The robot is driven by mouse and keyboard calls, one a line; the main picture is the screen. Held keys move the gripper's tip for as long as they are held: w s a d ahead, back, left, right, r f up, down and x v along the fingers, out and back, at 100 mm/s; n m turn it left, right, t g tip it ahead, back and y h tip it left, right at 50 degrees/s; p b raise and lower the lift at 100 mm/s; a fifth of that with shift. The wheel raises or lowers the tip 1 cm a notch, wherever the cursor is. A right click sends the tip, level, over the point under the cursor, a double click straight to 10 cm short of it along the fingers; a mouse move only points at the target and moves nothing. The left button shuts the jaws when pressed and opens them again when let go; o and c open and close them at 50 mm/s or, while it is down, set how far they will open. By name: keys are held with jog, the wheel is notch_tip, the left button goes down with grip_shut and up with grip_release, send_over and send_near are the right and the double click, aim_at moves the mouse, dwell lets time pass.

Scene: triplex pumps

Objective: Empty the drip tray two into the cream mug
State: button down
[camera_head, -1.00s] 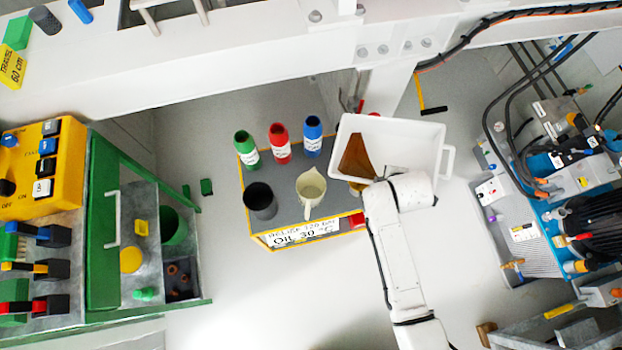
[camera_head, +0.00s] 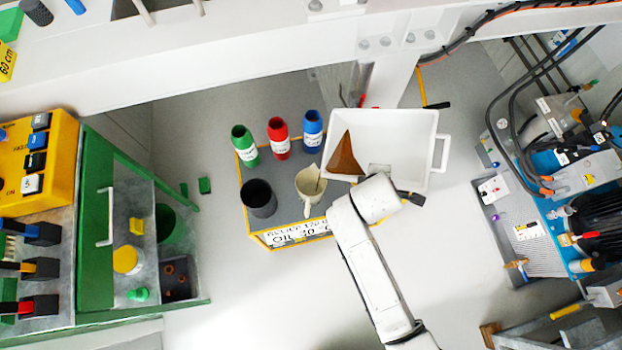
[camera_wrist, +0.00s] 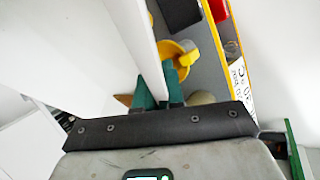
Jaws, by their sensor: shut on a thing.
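The white drip tray (camera_head: 400,125) is held up and tilted over the right part of the low table, with brown liquid (camera_head: 345,155) gathered at its lower left corner. That corner is beside and just above the cream mug (camera_head: 310,182), which stands upright. A thin dark streak shows in the mug's mouth; I cannot tell if it is liquid falling. My gripper (camera_head: 408,198) is at the tray's near right side. In the wrist view its green fingers (camera_wrist: 160,92) are shut on the tray's wall (camera_wrist: 140,40). A cream rounded patch (camera_wrist: 200,98) beyond the fingers is probably the mug, mostly hidden.
A dark grey cup (camera_head: 259,198) stands left of the mug. Green (camera_head: 244,145), red (camera_head: 278,138) and blue (camera_head: 312,130) bottles stand behind. A yellow vessel (camera_wrist: 178,50) is on the table under the tray. A white beam (camera_head: 220,65) runs behind; pump machinery (camera_head: 580,200) is at right.

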jog(key=shift+a+f+b, duration=0.15)
jog(key=shift+a+b, duration=0.2)
jog(key=shift+s+a+r+h, duration=0.1)
jog(key=shift+a+r+h, duration=0.1)
jog(key=shift+r+h, duration=0.3)
jog(key=shift+a+r+t+b, duration=0.2)
jog(key=shift+r+t+b, duration=0.1)
jog(key=shift+b, duration=0.15)
jog(key=shift+s+a+r+h, duration=0.15)
jog(key=shift+h, duration=0.25)
jog(key=shift+a+n+h+b, duration=0.2)
jog(key=shift+n+h+b, duration=0.1)
jog(key=shift+b, duration=0.7)
jog(key=shift+s+a+t+b, duration=0.1)
jog(key=shift+a+t+b, duration=0.15)
jog(key=shift+b, duration=0.3)
jog(key=shift+s+a+h+b, duration=0.1)
jog(key=shift+h+b, duration=0.3)
jog(key=shift+b, duration=0.05)
